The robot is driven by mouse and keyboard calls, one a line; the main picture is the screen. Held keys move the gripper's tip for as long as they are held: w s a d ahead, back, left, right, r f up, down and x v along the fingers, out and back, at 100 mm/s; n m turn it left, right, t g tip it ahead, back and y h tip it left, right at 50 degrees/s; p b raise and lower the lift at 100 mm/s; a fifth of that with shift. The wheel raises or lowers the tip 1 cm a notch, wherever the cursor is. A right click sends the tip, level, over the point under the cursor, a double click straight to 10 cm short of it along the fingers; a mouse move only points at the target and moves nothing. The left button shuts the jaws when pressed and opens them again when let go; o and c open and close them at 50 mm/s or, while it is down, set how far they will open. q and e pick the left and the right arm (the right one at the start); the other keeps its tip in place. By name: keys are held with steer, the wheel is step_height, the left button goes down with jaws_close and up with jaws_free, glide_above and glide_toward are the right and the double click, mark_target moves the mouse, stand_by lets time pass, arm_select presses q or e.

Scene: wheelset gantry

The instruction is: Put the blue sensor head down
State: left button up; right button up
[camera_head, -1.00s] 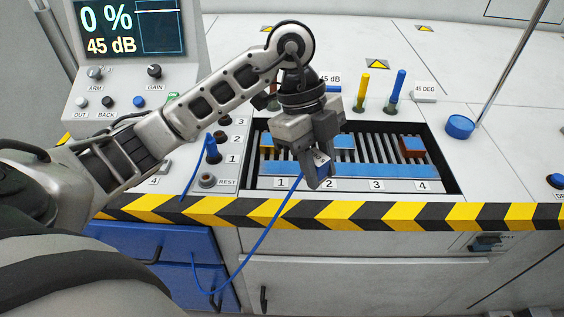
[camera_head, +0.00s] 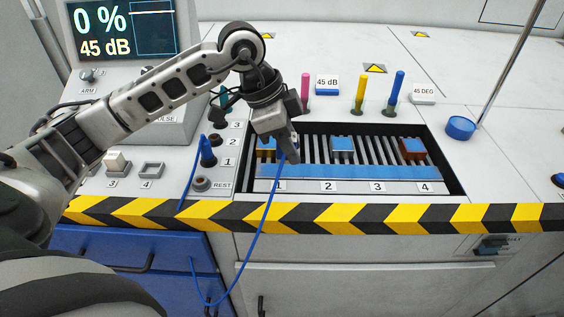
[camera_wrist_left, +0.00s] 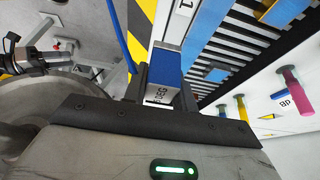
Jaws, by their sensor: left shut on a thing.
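My left gripper (camera_head: 283,156) is over the left end of the slotted tray, near the label 1. It is shut on the blue sensor head (camera_wrist_left: 166,80), a blue and white block with lettering on its white part, seen between the fingers in the left wrist view. In the head view the fingers mostly hide the block. A blue cable (camera_head: 262,220) hangs from it in a loop below the panel edge. The slotted tray (camera_head: 456,188) has a blue strip (camera_head: 352,172) along its front. My right gripper is not in view.
Pink (camera_head: 305,92), yellow (camera_head: 360,92) and blue (camera_head: 395,90) pegs stand behind the tray. A socket marked REST (camera_head: 201,184) lies left of it. A striped edge (camera_head: 400,217) runs in front.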

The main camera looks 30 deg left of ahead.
arm_select(q)
glide_above(288, 170)
steer(key=a, duration=0.1)
steer(key=f, duration=0.4)
steer(key=s+f, duration=0.1)
steer(key=f, duration=0.1)
steer(key=shift+f, duration=0.35)
steer(key=shift+w+f+b, duration=0.1)
steer(key=shift+f+b, duration=0.2)
steer(key=shift+f, duration=1.3)
steer(key=shift+f, duration=0.1)
steer(key=o, duration=1)
steer(key=shift+o, duration=0.2)
steer(key=shift+r, duration=0.2)
steer(key=v, duration=1.2)
steer(key=shift+p, duration=0.4)
steer(key=shift+f, duration=0.15)
